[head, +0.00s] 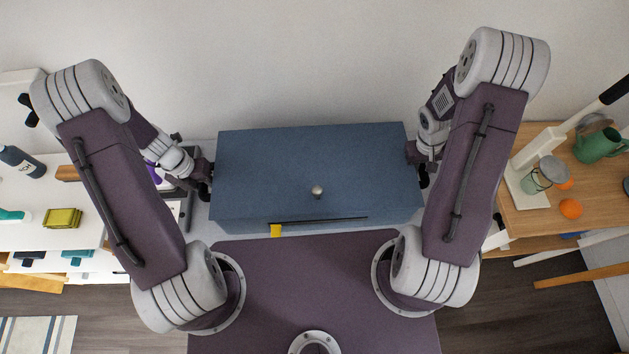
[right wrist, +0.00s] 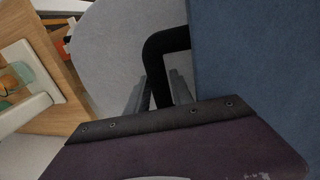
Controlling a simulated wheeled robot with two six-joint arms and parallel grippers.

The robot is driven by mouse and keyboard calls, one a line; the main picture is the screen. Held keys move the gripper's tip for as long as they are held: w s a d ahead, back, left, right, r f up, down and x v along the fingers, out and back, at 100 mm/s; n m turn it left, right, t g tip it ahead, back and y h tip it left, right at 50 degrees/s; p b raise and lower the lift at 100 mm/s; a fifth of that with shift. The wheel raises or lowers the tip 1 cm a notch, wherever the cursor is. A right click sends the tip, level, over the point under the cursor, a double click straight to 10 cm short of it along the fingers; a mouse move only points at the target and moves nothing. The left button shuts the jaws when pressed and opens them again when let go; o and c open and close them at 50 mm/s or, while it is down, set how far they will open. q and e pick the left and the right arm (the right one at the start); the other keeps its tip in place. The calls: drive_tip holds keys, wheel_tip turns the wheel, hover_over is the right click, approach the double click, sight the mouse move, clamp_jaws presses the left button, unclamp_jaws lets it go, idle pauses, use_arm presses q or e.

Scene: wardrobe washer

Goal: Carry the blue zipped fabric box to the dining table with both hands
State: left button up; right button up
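The blue fabric box (head: 270,165) lies level in front of me in the head view, with a round knob on its upper face and a yellow tag (head: 275,231) at its front edge. Its side fills the right of the right wrist view (right wrist: 270,75). My right gripper (head: 423,165) is at the box's right side. In the right wrist view its fingers close around a black side handle (right wrist: 160,60). My left gripper (head: 205,180) is at the box's left side by a dark handle; its fingertips are too small and dark to judge.
A wooden table (head: 530,220) stands at the right with a green watering can (head: 597,146), a glass jar and oranges. A white shelf unit (head: 85,190) at the left holds a bottle and small items. A plain wall is behind the box.

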use_arm(q)
clamp_jaws()
use_arm(e)
clamp_jaws()
use_arm(q)
drive_tip(key=shift+w, duration=0.1)
use_arm(e)
drive_tip(key=shift+w+r, duration=0.1)
idle(0.9)
